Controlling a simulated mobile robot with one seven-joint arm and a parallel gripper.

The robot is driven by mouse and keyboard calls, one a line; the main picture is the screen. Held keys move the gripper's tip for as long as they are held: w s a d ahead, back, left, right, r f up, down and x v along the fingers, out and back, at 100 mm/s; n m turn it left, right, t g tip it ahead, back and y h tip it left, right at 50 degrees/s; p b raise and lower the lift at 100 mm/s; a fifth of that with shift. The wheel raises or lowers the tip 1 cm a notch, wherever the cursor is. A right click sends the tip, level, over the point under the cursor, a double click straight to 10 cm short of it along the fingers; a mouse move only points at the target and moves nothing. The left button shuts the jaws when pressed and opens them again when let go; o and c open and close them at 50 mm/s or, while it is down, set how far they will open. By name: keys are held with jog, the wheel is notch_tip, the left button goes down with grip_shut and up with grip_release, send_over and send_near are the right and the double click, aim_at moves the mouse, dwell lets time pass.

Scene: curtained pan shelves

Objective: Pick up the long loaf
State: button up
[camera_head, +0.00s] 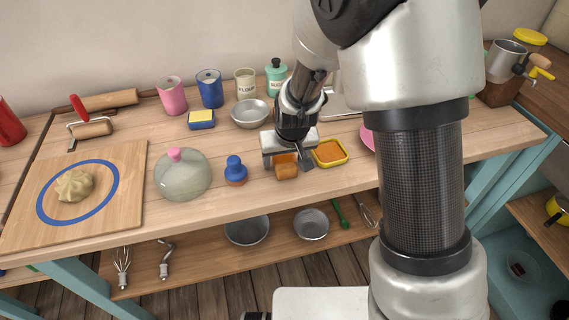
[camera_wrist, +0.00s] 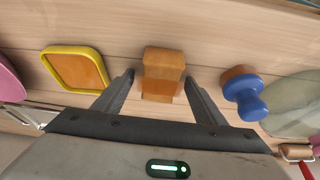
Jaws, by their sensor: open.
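The long loaf (camera_head: 286,168) is a short orange-brown block on the wooden table, near its front edge. In the wrist view the loaf (camera_wrist: 162,72) lies between the fingertips and reaches past them. My gripper (camera_head: 288,163) is above the table at the loaf, with one finger on each side. In the wrist view my gripper (camera_wrist: 161,82) is open, with a gap between each finger and the loaf. The far end of the loaf is partly hidden by my gripper in the head view.
A blue stamp (camera_head: 235,171) stands left of the loaf, and a yellow-rimmed dish (camera_head: 330,152) lies close on its right. A glass dome (camera_head: 183,176) with a pink knob is further left. A metal bowl (camera_head: 250,113) and several canisters are behind.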

jog(key=c, duration=1.2)
